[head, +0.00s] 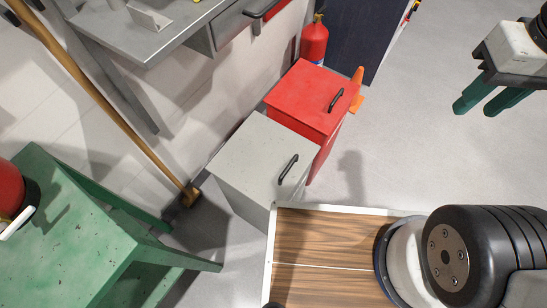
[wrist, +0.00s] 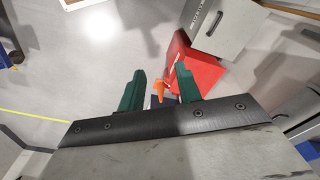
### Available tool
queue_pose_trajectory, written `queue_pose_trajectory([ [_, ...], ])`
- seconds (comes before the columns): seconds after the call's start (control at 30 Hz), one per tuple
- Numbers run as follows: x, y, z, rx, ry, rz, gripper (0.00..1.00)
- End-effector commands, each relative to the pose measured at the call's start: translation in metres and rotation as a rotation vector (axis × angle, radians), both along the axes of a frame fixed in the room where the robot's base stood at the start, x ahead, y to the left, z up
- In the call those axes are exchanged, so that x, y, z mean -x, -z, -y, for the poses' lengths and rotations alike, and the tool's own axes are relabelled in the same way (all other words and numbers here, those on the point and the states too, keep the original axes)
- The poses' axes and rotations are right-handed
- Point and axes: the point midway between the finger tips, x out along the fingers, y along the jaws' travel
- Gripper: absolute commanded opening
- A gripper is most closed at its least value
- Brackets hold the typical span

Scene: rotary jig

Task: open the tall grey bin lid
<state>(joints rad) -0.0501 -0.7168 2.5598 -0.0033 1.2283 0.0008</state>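The grey bin (head: 250,150) stands in the middle of the head view, with a flat top that looks shut. A black bar handle (head: 288,169) sits near the right edge of its lid. My gripper (head: 488,104) is at the upper right of the head view, well apart from the bin and right of it. Its two green fingers are spread with nothing held between them, as the wrist view also shows (wrist: 159,90).
A red bin (head: 305,95) with a black handle stands directly behind the grey one, with an orange cone (head: 357,92) beside it. A green table (head: 70,230) and a broom (head: 100,97) are at left. A grey workbench (head: 165,30) is behind. Floor at right is clear.

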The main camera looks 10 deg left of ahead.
Motion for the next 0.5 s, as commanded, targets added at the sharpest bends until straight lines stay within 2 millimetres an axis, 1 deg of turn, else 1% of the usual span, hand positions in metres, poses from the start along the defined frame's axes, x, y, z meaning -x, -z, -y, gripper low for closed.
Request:
queue_pose_trajectory([
  [0.03,-0.003,0.008,-0.006,0.003,-0.032,-0.046,0.34],
  [0.17,-0.016,0.03,-0.026,0.022,-0.124,-0.167,0.34],
  [0.27,-0.03,0.049,-0.043,0.046,-0.181,-0.242,0.34],
  [0.37,-0.044,0.072,-0.062,0.077,-0.207,-0.296,0.34],
  [0.5,-0.061,0.108,-0.091,0.128,-0.213,-0.349,0.34],
])
